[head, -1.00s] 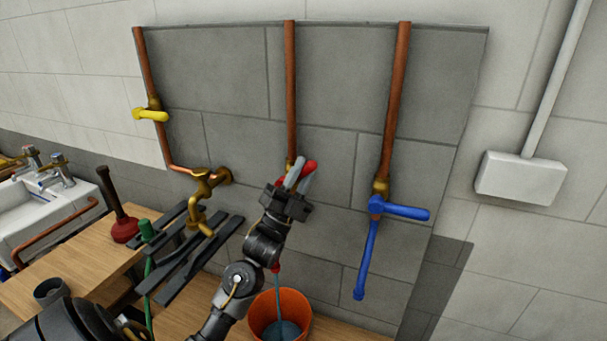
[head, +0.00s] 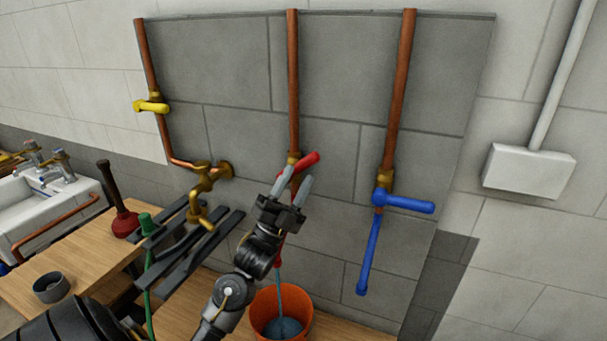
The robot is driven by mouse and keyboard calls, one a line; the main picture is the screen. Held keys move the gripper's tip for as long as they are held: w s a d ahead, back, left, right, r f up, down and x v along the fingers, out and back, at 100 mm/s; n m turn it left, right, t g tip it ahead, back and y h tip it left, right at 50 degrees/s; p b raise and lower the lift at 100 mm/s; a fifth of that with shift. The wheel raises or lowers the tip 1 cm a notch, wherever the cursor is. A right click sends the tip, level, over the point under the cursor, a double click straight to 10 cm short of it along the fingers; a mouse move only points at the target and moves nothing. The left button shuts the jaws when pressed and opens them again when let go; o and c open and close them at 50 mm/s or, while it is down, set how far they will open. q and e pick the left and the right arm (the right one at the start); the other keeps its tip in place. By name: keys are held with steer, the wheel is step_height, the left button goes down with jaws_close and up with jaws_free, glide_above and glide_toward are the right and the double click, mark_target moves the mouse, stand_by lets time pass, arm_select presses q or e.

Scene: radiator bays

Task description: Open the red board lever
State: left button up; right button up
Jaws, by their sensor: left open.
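The red lever (head: 309,159) sits on the middle copper pipe (head: 293,80) of the grey board (head: 335,80). It points right and slightly up from a brass valve body (head: 292,160). My left gripper (head: 294,178) is just below the lever, its two pale fingers apart with nothing held between them. The fingers overlap the valve and red outlet pipe in the picture; I cannot tell whether they touch. My right gripper is out of view.
A blue lever (head: 405,203) is on the right pipe, a yellow lever (head: 152,106) on the left pipe. A brass tap (head: 203,185) and dark slats (head: 195,250) are left of my arm. An orange bucket (head: 282,325) stands below, with a bluish stream reaching it.

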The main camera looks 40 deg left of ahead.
arm_select(q)
steer(key=b+v, duration=0.2)
steer(key=v, duration=0.4)
steer(key=shift+f, duration=0.1)
